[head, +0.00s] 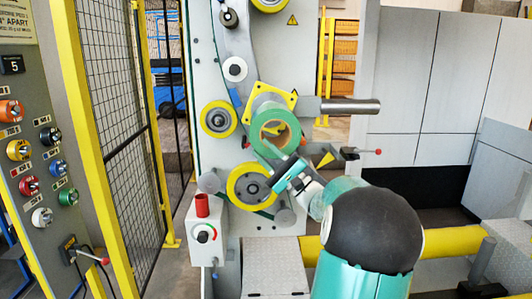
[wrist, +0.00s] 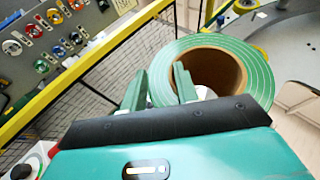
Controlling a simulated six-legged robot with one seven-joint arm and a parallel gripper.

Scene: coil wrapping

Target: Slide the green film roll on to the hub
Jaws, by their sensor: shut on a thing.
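The green film roll (head: 262,114) has a brown core and stands in front of a yellow square plate (head: 291,97) on the machine's face. Its near end and open core face me. My gripper (head: 270,151) is at the lower rim of the roll. In the wrist view, the roll (wrist: 166,67) lies between the fingers of my gripper (wrist: 160,88), one finger outside it and one at the core opening. The gripper is shut on the roll's wall. The roll hides the hub; I cannot tell whether the core is around it.
A steel bar (head: 350,106) sticks out right of the roll. Yellow-rimmed rollers stand left (head: 219,119) and below (head: 252,186). A lever with a red knob (head: 378,151) is at right. A control panel (head: 40,150) and a mesh fence (head: 115,110) stand at left.

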